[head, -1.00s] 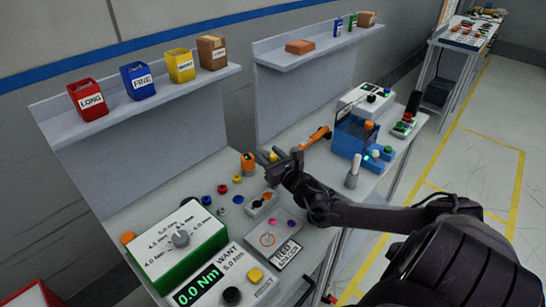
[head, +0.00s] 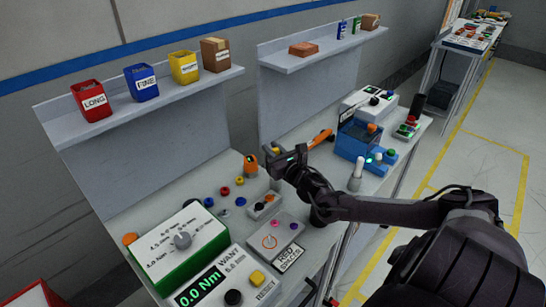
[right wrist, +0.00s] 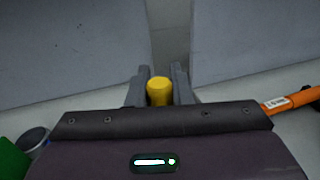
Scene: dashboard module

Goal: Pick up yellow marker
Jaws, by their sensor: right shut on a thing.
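The yellow marker shows as a yellow rounded end (right wrist: 159,91) between the two grey fingers of my right gripper (right wrist: 159,88) in the right wrist view. The fingers are shut on it from both sides. In the head view a small yellow patch (head: 276,150) shows at the tip of my right gripper (head: 277,157), above the workbench. The rest of the marker is hidden or too small to make out, and I cannot tell whether it is clear of the bench. My left gripper is not in view.
An orange item (head: 250,163) stands close left of the gripper. An orange-handled tool (head: 321,138) lies behind it. Several coloured buttons, a green torque box (head: 184,250) and a blue fixture (head: 357,137) occupy the bench. A shelf (head: 145,104) with bins is at the back left.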

